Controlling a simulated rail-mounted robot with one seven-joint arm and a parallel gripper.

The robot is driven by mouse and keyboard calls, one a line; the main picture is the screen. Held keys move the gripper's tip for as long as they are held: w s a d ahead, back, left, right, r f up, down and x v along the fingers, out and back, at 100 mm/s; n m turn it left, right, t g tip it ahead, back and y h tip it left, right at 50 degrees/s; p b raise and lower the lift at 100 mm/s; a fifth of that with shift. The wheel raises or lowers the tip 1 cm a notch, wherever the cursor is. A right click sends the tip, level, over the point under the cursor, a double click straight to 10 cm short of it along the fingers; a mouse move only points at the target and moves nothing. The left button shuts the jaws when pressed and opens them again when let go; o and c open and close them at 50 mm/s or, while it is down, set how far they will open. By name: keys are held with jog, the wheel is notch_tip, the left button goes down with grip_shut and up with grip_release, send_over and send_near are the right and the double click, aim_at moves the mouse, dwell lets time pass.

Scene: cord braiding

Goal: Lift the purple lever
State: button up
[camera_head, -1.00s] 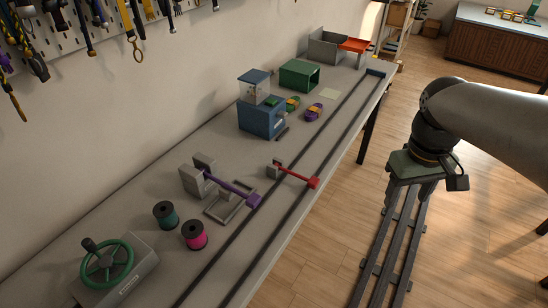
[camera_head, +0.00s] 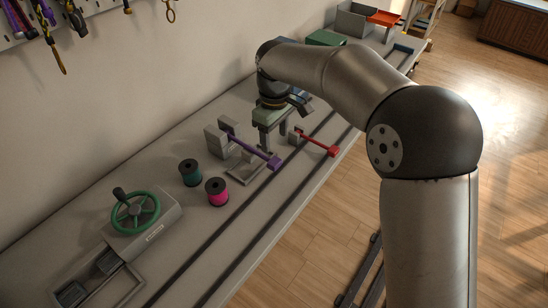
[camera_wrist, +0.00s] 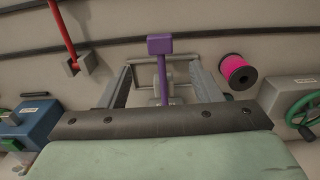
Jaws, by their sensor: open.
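The purple lever (camera_head: 252,151) slants down from its grey bracket (camera_head: 216,141) toward the table's front edge and ends in a purple block. It also shows in the wrist view (camera_wrist: 164,73), with its block at the top. My gripper (camera_head: 274,146) is open and empty, fingers pointing down, just behind and to the right of the lever in the head view. In the wrist view my gripper (camera_wrist: 162,66) has one finger on each side of the lever's bar. I see no contact. The lever's base is partly hidden by my palm there.
A red lever (camera_head: 318,143) stands close to the right of my gripper. A pink spool (camera_head: 216,192) and a green spool (camera_head: 190,173) stand to the left. A green handwheel (camera_head: 135,212) is farther left. Dark rails run along the table's front.

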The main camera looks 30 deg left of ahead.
aim_at(274, 161)
notch_tip(274, 161, down, 9)
dwell(0.3)
grip_shut()
jog(key=shift+r+p, duration=0.15)
jog(key=shift+p, duration=0.2)
